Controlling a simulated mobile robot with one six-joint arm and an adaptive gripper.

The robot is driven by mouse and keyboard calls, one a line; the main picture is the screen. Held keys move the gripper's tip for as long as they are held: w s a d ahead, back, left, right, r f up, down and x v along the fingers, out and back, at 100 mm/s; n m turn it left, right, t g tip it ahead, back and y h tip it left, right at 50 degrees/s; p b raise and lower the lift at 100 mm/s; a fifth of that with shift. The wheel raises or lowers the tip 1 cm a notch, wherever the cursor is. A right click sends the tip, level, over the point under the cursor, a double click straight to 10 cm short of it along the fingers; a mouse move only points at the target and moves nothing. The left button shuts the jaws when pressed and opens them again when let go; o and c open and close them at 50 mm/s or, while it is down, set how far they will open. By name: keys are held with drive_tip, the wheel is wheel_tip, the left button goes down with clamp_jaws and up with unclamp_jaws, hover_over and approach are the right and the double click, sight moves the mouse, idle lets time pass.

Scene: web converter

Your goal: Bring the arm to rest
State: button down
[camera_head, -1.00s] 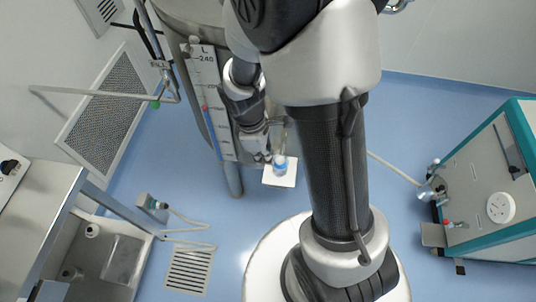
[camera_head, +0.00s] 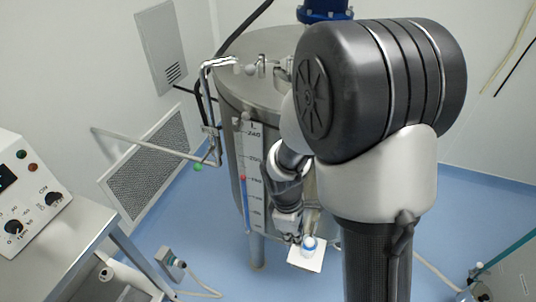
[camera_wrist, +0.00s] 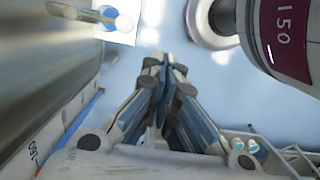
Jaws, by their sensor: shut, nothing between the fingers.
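My gripper (camera_head: 289,232) hangs in front of the steel tank, just right of its level gauge (camera_head: 251,180), pointing down. In the wrist view its fingers (camera_wrist: 165,62) are together, with nothing between them. My arm is bent, its upper links covering part of the tank in the head view. The wrist view shows the blue part (camera_wrist: 106,14) at the top, apart from the fingers.
The steel tank (camera_head: 232,100) stands close beside my gripper. A bent pipe (camera_head: 207,105) runs down its left side. A control box (camera_head: 28,190) sits on a bench at left. A teal-edged cabinet (camera_head: 513,275) is at lower right. Blue floor shows between them.

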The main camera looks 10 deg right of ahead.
drive_tip(key=s+a+r+m+t, duration=0.1)
drive_tip(key=s+r+m+t, duration=0.1)
drive_tip(key=r, duration=0.5)
drive_tip(key=s+r+m+t+y, duration=0.1)
drive_tip(key=s+r+m, duration=0.4)
drive_tip(key=r, duration=0.3)
drive_tip(key=s+a+r+m+t, duration=0.1)
drive_tip(key=s+r+m+t, duration=0.1)
drive_tip(key=s+r+m, duration=0.2)
wheel_tip(320, 180, up, 3)
drive_tip(key=shift+s+a+r+t+y+b, duration=0.2)
drive_tip(key=shift+s+a+t+y+b, duration=0.1)
drive_tip(key=shift+s+b, duration=0.1)
